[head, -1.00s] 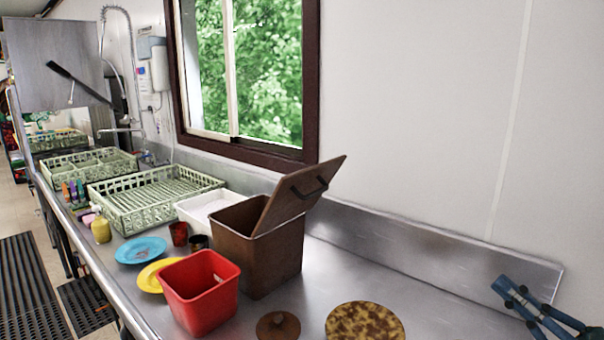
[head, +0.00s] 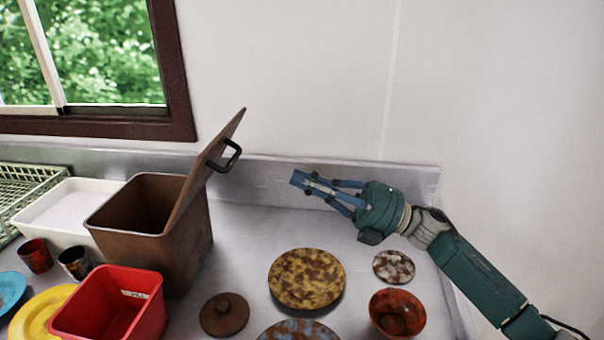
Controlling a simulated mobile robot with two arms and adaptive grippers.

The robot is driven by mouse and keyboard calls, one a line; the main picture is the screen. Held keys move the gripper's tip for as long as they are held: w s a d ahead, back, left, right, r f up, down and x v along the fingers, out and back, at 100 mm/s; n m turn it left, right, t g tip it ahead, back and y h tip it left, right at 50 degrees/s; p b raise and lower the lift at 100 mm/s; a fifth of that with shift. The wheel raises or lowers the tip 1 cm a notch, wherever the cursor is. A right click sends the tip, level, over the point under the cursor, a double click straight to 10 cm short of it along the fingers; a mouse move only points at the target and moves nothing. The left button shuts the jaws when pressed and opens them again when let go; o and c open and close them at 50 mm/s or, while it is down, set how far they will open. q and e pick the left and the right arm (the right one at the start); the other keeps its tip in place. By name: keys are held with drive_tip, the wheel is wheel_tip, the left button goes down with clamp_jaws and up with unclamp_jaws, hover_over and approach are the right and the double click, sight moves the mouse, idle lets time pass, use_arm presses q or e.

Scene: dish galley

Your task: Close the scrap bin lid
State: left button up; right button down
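The scrap bin (head: 192,245) is a brown square box standing on the steel counter in the head view. Its flat brown lid (head: 207,168) is hinged on the right side and stands raised, tilted up and to the right. A dark handle (head: 230,157) sticks out from the lid's outer face. The bin's mouth is open and its inside looks dark. My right gripper (head: 304,182) is to the right of the lid, apart from the handle, pointing left. Its blue fingers come together at the tips, with nothing seen between them. My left gripper is not in view.
A red bin (head: 110,305) stands in front of the scrap bin, with a white tub (head: 62,212) behind left. Cups and plates lie at left. A brown round lid (head: 224,314), a mottled plate (head: 307,278) and a red bowl (head: 397,313) occupy the front counter. A wall stands behind.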

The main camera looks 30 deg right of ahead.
drive_tip(key=p+x, duration=0.4)
drive_tip(key=x, duration=0.6)
drive_tip(key=shift+w+a, duration=0.15)
drive_tip(key=shift+r, duration=0.15)
